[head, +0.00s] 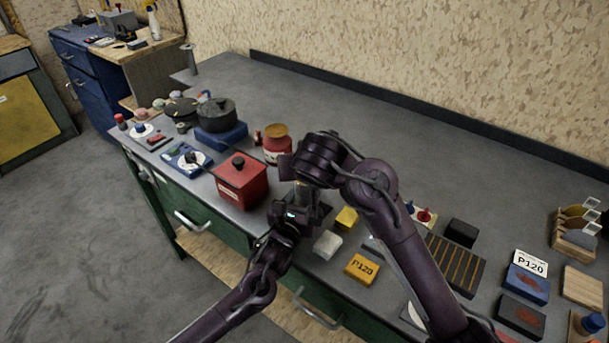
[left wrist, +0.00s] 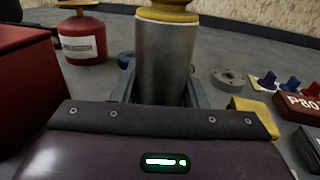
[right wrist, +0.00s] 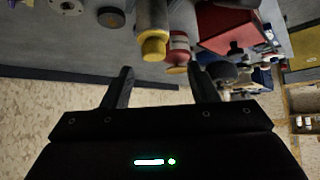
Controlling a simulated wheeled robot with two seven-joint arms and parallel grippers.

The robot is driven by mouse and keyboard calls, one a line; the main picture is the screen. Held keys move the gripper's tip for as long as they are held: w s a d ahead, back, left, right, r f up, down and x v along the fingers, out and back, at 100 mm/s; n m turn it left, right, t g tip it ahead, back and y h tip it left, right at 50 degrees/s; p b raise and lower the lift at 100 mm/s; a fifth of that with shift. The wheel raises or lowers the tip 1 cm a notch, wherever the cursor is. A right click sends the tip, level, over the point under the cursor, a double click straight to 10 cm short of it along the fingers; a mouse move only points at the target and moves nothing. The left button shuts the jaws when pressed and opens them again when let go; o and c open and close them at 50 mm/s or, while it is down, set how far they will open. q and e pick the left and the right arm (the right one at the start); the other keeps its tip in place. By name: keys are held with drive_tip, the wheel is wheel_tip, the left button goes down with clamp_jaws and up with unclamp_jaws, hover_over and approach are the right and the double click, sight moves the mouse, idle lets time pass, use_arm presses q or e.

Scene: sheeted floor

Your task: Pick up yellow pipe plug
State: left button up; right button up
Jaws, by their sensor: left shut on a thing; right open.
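The yellow pipe plug (left wrist: 165,12) caps the upper end of a grey metal pipe (left wrist: 162,65) in the left wrist view. My left gripper (head: 300,203) is shut on the pipe below the plug, and the pipe stands upright in it. In the right wrist view, which is upside down, the plug (right wrist: 153,48) shows ahead, between the lines of my right gripper's fingers (right wrist: 160,80). In the head view my right arm hides most of the pipe and plug.
A red lidded box (head: 240,183) and a red canister (head: 275,150) stand left of the grippers.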

drive_tip(key=x, duration=0.7)
drive_tip(key=shift+w+d+f, duration=0.1)
drive_tip(key=shift+w+d, duration=0.05)
drive_tip(key=shift+d, duration=0.3)
drive_tip(key=shift+w+a+f, duration=0.1)
drive_tip(key=shift+w+f, duration=0.3)
drive_tip(key=shift+f, duration=0.05)
drive_tip(key=c, duration=1.1)
